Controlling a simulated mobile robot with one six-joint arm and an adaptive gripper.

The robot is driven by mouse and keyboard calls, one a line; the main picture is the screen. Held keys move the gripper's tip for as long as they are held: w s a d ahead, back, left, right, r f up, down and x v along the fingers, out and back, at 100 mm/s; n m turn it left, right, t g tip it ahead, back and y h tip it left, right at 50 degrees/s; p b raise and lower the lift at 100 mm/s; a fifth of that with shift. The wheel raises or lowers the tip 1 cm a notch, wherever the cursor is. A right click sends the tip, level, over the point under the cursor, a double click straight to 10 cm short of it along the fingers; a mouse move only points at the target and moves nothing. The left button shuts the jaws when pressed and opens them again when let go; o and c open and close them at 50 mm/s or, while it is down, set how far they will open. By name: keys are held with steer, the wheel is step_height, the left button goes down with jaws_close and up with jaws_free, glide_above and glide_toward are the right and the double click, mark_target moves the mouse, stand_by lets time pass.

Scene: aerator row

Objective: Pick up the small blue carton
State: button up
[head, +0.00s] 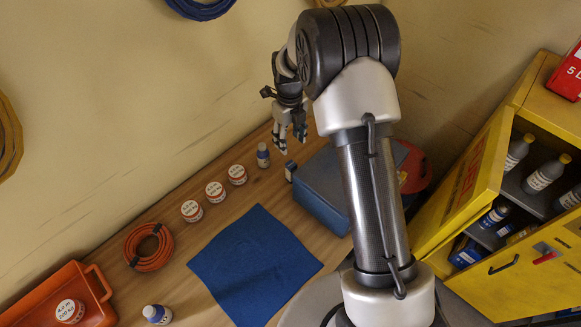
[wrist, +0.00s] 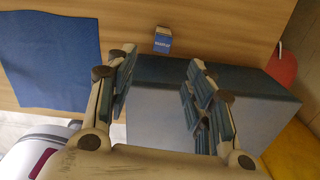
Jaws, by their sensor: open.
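The small blue carton (head: 290,168) stands on the wooden table, close beside the long blue-grey box. In the wrist view the carton (wrist: 162,40) shows a pale top and a blue labelled side, beyond the fingertips and roughly between them. My gripper (head: 291,140) is open and empty, above the table near the carton in the head view. In the wrist view my gripper (wrist: 160,64) has its fingers wide apart, over the blue-grey box. Nothing is between the pads.
The blue-grey box (head: 318,194) is close by. A small bottle (head: 263,156) and several red-and-white jars (head: 237,175) line the wall side. A blue cloth (head: 254,264) lies flat. A yellow cabinet (head: 530,270) with bottles stands right. A red object (wrist: 284,66) sits behind the box.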

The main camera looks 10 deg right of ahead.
mark_target(291, 164)
step_height(291, 164, down, 10)
steer(key=shift+f, duration=0.1)
steer(key=shift+w+d+f+b, duration=0.1)
steer(key=shift+f+b, duration=0.05)
steer(key=shift+f, duration=1.3)
steer(key=shift+d+f+b, duration=0.1)
steer(key=shift+f+b, duration=0.05)
steer(key=shift+f, duration=1.25)
steer(key=shift+c, duration=0.2)
steer(key=c, duration=1.1)
